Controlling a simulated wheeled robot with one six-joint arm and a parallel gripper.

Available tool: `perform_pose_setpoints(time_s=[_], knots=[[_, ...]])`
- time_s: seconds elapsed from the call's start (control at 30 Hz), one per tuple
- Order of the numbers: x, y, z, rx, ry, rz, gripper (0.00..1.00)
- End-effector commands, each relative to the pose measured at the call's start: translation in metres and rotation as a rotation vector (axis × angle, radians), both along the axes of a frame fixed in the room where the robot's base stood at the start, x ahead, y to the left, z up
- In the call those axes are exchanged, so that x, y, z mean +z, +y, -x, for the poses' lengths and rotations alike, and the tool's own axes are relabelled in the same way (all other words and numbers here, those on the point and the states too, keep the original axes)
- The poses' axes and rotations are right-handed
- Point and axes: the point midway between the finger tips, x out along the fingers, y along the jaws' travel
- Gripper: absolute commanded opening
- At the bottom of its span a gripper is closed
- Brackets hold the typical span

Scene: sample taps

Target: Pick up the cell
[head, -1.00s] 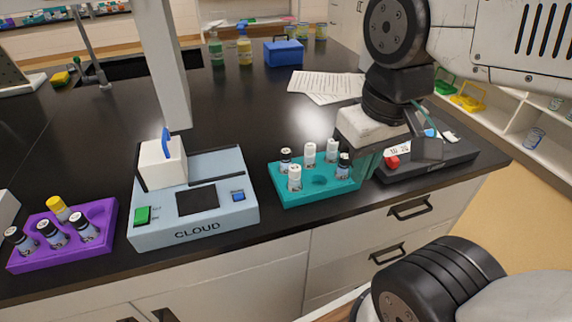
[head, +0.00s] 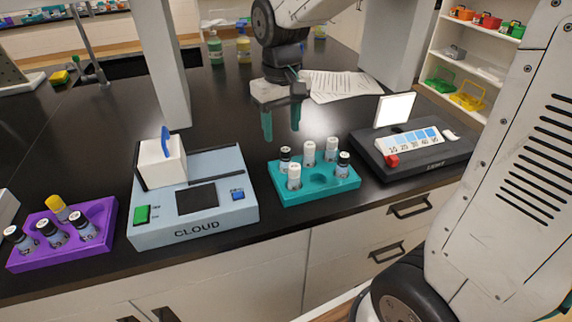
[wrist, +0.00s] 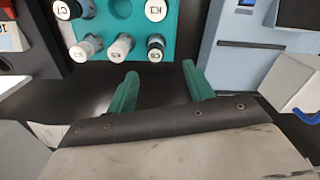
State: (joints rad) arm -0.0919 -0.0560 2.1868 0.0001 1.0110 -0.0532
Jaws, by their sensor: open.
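No object is marked as the cell, and I cannot tell which one it is. Several capped vials stand upright in the teal rack (head: 283,195): a black-capped one (head: 343,166) at front right, a white-capped one (head: 294,177) at front left, and white and dark caps behind. One front hole is empty. The rack (wrist: 180,22) is at the top of the wrist view, with a dark-capped vial (wrist: 155,50) nearest my fingers. My gripper (head: 281,118) is open and empty, above the bench just behind the rack. Its green fingers (wrist: 160,72) are apart from the vials.
A purple vial rack (head: 98,212) is farther left. A dark device (head: 440,160) with a colour strip and white panel stands right. Papers (head: 340,84) lie behind.

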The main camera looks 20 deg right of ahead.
Motion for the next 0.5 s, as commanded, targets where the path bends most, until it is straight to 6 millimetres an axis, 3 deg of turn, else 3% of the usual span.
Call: perform_pose_setpoints(time_s=[0.5], knots=[[-0.067,-0.007,0.004,0.003,0.002,0.000,0.52]])
